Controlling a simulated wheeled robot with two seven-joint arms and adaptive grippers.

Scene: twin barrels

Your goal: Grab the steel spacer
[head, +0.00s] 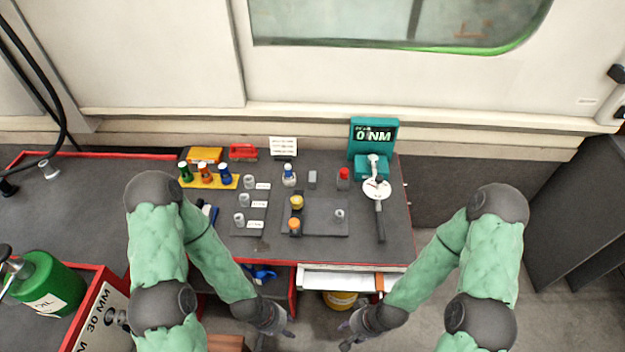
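Several small grey metallic cylinders stand on the dark workbench (375,250). Three of them, an upper one (249,181), a middle one (244,200) and a lower one (239,219), stand in a column beside small white labels. Another grey cylinder (339,215) stands on the right of a dark pad (320,228). I cannot tell which one is the steel spacer. My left gripper (283,325) and my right gripper (348,335) are low, in front of the bench edge and apart from these parts. Their fingers are too small and dark to read.
A teal torque meter (374,135) stands at the back right, with a black-handled tool (380,218) before it. Coloured bottles (205,173) stand on a yellow rack at the left. Yellow and orange parts are on the pad. An open drawer (335,280) juts out in front.

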